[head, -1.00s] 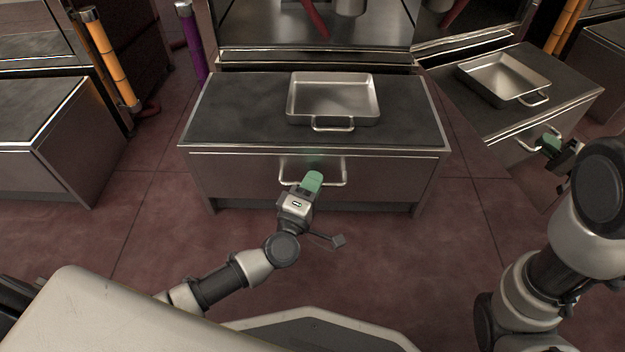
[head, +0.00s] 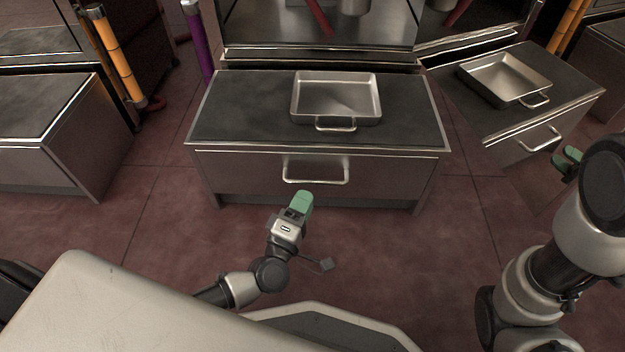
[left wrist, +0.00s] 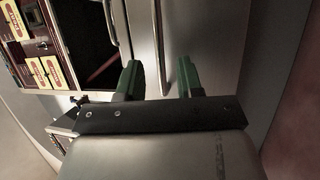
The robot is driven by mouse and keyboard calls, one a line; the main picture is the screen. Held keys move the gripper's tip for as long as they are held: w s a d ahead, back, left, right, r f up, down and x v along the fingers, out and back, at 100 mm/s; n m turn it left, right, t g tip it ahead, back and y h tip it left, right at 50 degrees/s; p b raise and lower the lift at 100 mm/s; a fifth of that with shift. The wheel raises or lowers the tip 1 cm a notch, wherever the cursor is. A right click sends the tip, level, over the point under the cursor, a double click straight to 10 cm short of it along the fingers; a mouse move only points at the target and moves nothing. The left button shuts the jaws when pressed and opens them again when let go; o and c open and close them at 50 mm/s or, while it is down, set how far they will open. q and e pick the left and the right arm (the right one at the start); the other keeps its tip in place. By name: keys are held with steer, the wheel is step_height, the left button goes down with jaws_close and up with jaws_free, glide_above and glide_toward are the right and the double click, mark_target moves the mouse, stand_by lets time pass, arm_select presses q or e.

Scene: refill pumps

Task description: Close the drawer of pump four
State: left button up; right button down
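A steel drawer unit stands in the middle of the head view; its drawer front (head: 240,172) looks flush under the dark top, with no visible gap. No pump number is readable. The drawer has a bar handle (head: 316,182), which also shows in the left wrist view (left wrist: 159,45). My left gripper (head: 301,203) is just in front of and below this handle, apart from it. Its green fingers are spread and empty in the left wrist view (left wrist: 159,80). My right gripper (head: 567,158) shows as green fingers apart, partly hidden behind my right arm, near the right unit's handle.
A metal tray (head: 336,98) sits on the middle unit. A similar angled unit (head: 515,150) with its own tray (head: 505,78) stands at the right. Another unit (head: 40,110) stands at the left, beside an orange post (head: 118,55). The floor before the middle unit is clear.

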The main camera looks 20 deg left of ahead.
arm_select(q)
steer(key=p+v, duration=0.1)
steer(key=v, duration=0.3)
steer(key=shift+s, duration=0.3)
stand_by(0.3)
